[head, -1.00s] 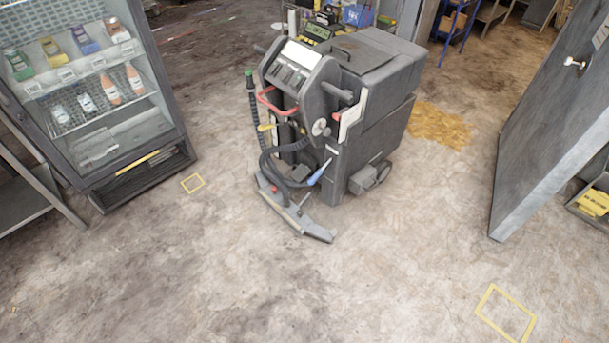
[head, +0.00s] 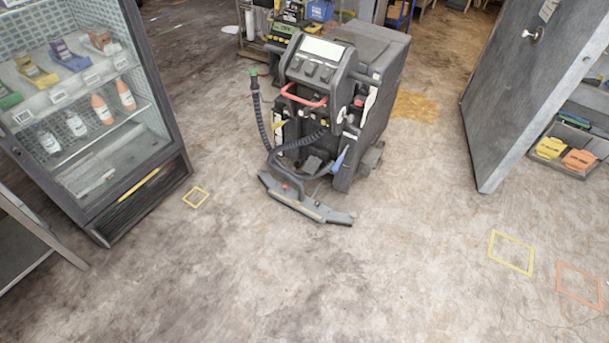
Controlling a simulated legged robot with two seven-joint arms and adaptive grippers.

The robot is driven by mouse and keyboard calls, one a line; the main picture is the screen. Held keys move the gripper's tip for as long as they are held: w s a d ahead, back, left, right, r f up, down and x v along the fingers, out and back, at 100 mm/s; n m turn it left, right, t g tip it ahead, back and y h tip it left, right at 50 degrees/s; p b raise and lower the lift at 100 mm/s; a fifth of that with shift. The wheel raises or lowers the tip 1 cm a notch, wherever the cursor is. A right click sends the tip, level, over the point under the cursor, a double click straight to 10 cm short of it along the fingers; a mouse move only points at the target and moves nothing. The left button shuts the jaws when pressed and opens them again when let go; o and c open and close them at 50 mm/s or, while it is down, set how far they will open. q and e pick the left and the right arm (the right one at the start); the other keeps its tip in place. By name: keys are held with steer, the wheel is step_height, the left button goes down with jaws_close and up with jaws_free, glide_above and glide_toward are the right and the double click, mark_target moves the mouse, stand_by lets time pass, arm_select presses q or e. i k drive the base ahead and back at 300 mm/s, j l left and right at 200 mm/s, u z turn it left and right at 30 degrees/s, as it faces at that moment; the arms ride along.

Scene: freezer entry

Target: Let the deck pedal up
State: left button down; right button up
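The dark grey floor-cleaning machine (head: 375,95) stands upright at the upper middle of the head view, with its control panel and squeegee side turned towards me. A curved squeegee bar (head: 306,203) lies low in front of it. A dark part (head: 312,165) sits low between the squeegee and the body; I cannot tell whether it is the deck pedal or what position it is in. A blue lever (head: 339,160) sticks out at the lower right of this side, and a yellow lever (head: 278,124) at its left. Neither of my grippers is in view.
A glass-fronted cooler (head: 120,213) with bottles stands at the left. A big grey door (head: 525,95) stands open at the right, with a bin of yellow and orange items (head: 566,155) beyond it. The stained floor (head: 270,280) before the machine is clear.

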mark_target(313, 162)
steer(key=i+j+z, duration=0.1)
steer(key=j, duration=0.2)
steer(key=i+j+z, duration=0.1)
steer(key=i+j, duration=0.75)
steer(key=i+j+z, duration=0.15)
steer(key=i+j, duration=0.65)
steer(key=j, duration=0.15)
steer(key=i+j+z, duration=0.15)
steer(key=i+j, duration=0.6)
steer(key=j, duration=0.25)
steer(key=z, duration=0.05)
